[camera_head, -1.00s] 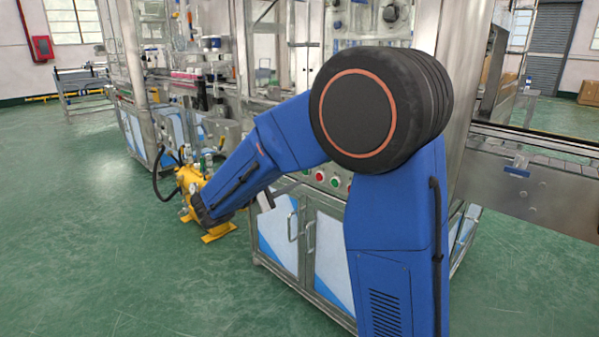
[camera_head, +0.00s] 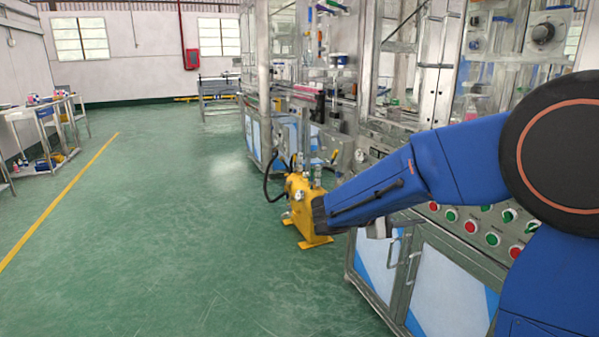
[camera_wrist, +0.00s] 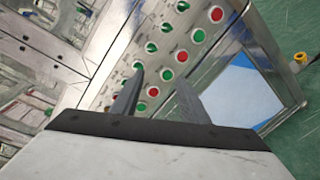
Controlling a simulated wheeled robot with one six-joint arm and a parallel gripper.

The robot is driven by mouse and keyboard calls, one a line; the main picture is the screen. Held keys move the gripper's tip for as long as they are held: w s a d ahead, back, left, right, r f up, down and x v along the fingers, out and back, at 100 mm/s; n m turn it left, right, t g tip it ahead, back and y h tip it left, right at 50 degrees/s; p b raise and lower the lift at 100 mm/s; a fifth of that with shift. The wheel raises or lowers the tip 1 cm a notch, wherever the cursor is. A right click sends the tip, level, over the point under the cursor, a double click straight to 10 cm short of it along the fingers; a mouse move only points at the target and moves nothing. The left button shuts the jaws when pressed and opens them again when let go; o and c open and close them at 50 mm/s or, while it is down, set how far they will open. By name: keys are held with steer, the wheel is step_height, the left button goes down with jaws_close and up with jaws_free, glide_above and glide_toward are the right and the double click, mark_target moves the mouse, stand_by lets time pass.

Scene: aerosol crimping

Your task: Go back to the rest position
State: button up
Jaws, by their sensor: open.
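My gripper (camera_wrist: 155,98) shows in the wrist view with its two dark fingers apart and nothing between them. It points toward the machine's button panel (camera_wrist: 165,58), which carries red and green buttons and knobs and looks tilted in this view. In the head view my blue arm reaches in from the right, in front of the crimping machine (camera_head: 440,240). I cannot tell the exact gap between the fingers and the panel.
A yellow pump unit (camera_head: 303,205) stands on the floor beside the machine, near my arm in the picture. Open green floor (camera_head: 170,230) lies to the left, with a yellow line (camera_head: 60,200). A side table (camera_head: 35,115) with small items stands at far left.

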steer(key=s+d+f+m+g+y, duration=0.2)
steer(key=s+f+y, duration=0.15)
steer(key=s, duration=0.65)
steer(key=s+d+f+m+g+y, duration=0.2)
steer(key=s+d+f+m+y, duration=0.15)
steer(key=s, duration=0.55)
steer(key=s+a+f+m+t+y, duration=0.3)
steer(key=s+a+t+y, duration=0.1)
steer(key=s+a+y, duration=0.5)
steer(key=shift+s+a+m, duration=0.35)
steer(key=shift+s+a, duration=0.6)
steer(key=shift+s, duration=0.25)
